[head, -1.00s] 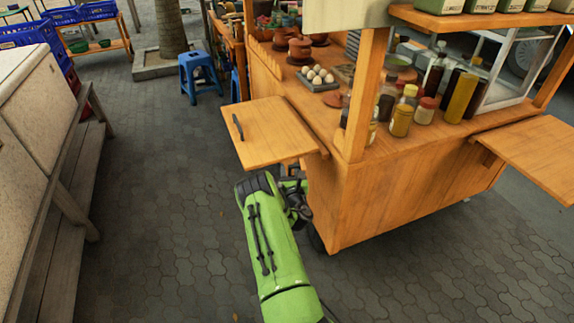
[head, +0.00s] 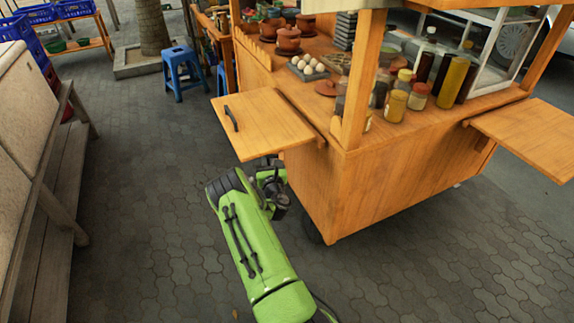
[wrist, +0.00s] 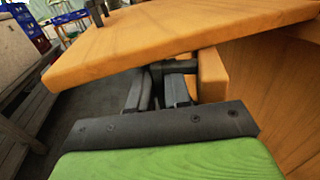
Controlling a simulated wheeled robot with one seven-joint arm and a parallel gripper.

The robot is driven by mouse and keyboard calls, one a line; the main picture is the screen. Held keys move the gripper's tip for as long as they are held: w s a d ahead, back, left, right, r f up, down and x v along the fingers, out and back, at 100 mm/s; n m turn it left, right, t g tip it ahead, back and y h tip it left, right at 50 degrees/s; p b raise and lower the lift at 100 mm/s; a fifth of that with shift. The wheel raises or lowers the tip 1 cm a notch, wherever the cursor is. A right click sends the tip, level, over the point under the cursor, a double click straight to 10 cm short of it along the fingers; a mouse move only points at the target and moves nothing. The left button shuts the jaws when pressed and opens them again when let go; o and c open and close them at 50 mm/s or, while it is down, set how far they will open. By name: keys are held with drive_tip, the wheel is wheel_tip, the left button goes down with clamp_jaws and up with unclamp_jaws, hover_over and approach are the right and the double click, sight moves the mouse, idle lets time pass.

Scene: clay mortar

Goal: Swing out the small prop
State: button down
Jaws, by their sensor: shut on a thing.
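The side flap (head: 262,122) is a flat wooden board with a dark handle, standing out level from the left side of the wooden cart (head: 385,185). Its edge also crosses the top of the wrist view (wrist: 190,38). My gripper (head: 272,172) is under the flap, close to the cart's side. In the wrist view, my gripper's dark fingers (wrist: 160,80) reach under the board and are shut on the small prop. A wooden block, seemingly the prop (wrist: 212,76), shows beside the right finger. The exact grip is largely hidden by the fingers and the flap.
A counter with a bench (head: 45,190) runs along the left. A blue stool (head: 184,72) stands beyond the flap. Eggs (head: 307,67), jars and clay pots sit on the cart top. A second flap (head: 530,130) sticks out right. Paving left of my arm is clear.

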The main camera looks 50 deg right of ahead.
drive_tip(key=w, duration=0.1)
drive_tip(key=w+a, duration=0.2)
drive_tip(key=w, duration=0.1)
drive_tip(key=shift+w+a+r+b, duration=0.1)
drive_tip(key=shift+a+b, duration=0.15)
drive_tip(key=shift+b, duration=0.05)
drive_tip(key=c, duration=1.2)
unclamp_jaws()
